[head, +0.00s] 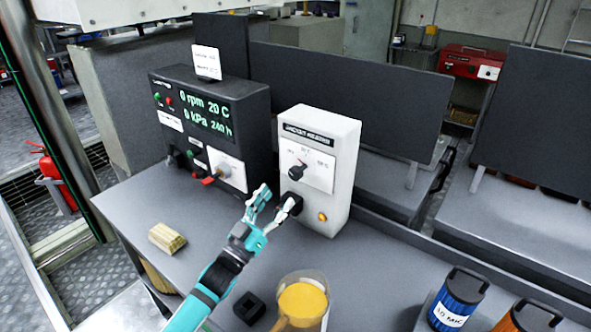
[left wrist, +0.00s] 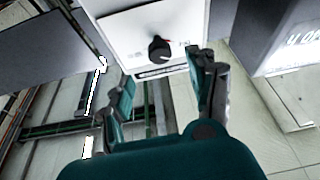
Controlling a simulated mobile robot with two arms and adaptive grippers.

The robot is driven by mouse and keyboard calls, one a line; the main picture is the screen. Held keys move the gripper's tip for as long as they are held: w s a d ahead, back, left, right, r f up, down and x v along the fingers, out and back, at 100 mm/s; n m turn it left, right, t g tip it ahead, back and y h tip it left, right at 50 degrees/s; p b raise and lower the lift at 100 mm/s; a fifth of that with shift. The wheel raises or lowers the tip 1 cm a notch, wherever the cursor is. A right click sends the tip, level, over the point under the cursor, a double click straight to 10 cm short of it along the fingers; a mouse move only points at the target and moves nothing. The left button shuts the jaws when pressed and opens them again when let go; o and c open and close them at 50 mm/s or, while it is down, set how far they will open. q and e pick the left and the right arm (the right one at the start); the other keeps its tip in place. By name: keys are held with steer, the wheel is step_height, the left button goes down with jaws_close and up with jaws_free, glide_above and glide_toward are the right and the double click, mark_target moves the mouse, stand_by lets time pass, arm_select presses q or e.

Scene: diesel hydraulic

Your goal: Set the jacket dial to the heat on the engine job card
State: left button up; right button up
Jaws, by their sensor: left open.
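The jacket heater is a white upright box (head: 340,140) on the grey bench, with a dark label strip at its top. Its black dial (head: 298,171) sits on a white plate with small markings that I cannot read. The dial (left wrist: 159,48) also shows in the left wrist view, beyond my fingers. My left gripper (head: 273,202) is open and empty, in front of the box and below the dial, apart from it. A small white card (head: 206,62) stands on top of the black console; its writing is too small to read. My right gripper is not in view.
The black console (head: 212,110) shows 0 rpm, 20 C and 0 kPa. A wooden block (head: 167,238), a black square piece (head: 249,308) and a jar of yellow stuff (head: 303,303) lie on the bench. Blue (head: 455,300) and orange (head: 527,318) canisters stand at the right front.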

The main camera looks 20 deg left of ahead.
mark_target(293, 176)
arm_select(q)
steer(key=p+x, duration=0.1)
steer(key=x, duration=0.4)
steer(key=shift+w+d+r, duration=0.1)
steer(key=shift+w+r, duration=0.15)
steer(key=shift+r, duration=0.05)
steer(key=shift+x, duration=1.1)
steer(key=shift+w+d, duration=0.1)
steer(key=shift+w, duration=0.4)
steer(key=c, duration=1.2)
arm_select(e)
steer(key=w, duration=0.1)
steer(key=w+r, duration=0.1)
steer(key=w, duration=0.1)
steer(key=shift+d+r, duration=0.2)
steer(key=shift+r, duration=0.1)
